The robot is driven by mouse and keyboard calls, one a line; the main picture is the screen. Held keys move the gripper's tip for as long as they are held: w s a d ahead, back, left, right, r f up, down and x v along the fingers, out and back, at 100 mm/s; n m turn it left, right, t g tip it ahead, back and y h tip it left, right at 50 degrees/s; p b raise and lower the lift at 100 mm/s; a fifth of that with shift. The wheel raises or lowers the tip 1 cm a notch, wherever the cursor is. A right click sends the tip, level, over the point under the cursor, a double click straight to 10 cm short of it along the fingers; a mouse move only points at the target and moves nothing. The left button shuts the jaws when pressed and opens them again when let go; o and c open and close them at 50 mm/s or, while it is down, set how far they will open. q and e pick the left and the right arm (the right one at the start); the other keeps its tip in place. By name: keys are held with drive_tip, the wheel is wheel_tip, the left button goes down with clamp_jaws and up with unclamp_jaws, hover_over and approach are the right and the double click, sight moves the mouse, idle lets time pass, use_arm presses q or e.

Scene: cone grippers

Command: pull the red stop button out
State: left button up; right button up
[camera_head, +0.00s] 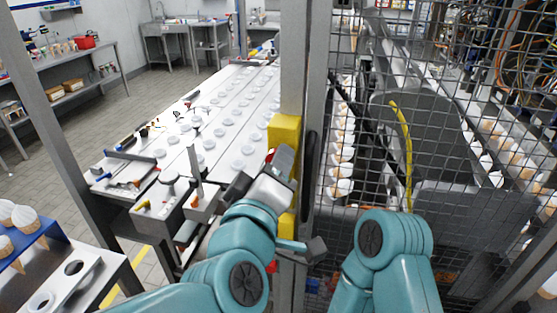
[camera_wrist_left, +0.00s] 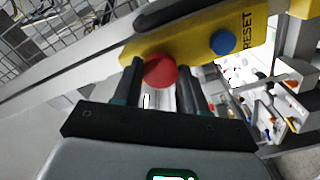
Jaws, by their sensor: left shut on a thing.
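The red stop button (camera_wrist_left: 161,70) sits on the end of a yellow control box (camera_wrist_left: 185,45). In the wrist view my left gripper (camera_wrist_left: 158,77) has its dark fingers on both sides of the button and is shut on it. In the head view the left gripper (camera_head: 275,163) is up against the yellow box (camera_head: 284,131) on the post, and it hides most of the button. Of my right arm only teal links show at the lower right; its gripper cannot be made out.
A blue RESET button (camera_wrist_left: 222,42) is on the same yellow box, beside the red one. A grey post (camera_head: 294,60) and wire mesh fence (camera_head: 345,110) stand to the right. A white conveyor (camera_head: 235,110) with several lids lies left. A cone rack (camera_head: 30,245) is at lower left.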

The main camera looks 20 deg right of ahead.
use_arm(q)
drive_tip(key=shift+s+a+f, duration=0.1)
drive_tip(key=shift+s+f, duration=0.1)
drive_tip(key=shift+s, duration=0.15)
idle(0.4)
drive_tip(key=o, duration=1)
drive_tip(key=shift+a, duration=0.1)
drive_tip(key=b+v, duration=0.1)
drive_tip(key=v, duration=0.6)
drive_tip(key=shift+r, duration=0.2)
drive_tip(key=shift+a, duration=0.15)
